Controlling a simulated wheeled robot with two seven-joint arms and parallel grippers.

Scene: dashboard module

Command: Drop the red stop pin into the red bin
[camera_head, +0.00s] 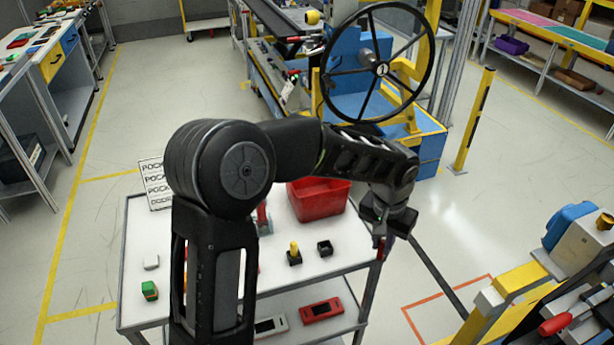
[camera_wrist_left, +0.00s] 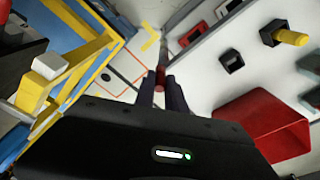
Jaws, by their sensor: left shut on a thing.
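My left gripper (camera_head: 383,237) is shut on the red stop pin (camera_head: 380,250), a small red piece between its fingertips. In the left wrist view the pin (camera_wrist_left: 161,79) shows between the two dark fingers (camera_wrist_left: 160,92). The gripper hangs near the right edge of the white-topped cart (camera_head: 346,262). The red bin (camera_head: 319,207) stands on the cart, left of the gripper and apart from it. My arm hides part of the bin's upper edge. In the left wrist view the bin (camera_wrist_left: 266,122) is at the lower right. My right gripper is not in view.
A yellow and grey fixture (camera_head: 520,290) stands at the right. A steering wheel (camera_head: 378,62) stands behind. Open floor lies between.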

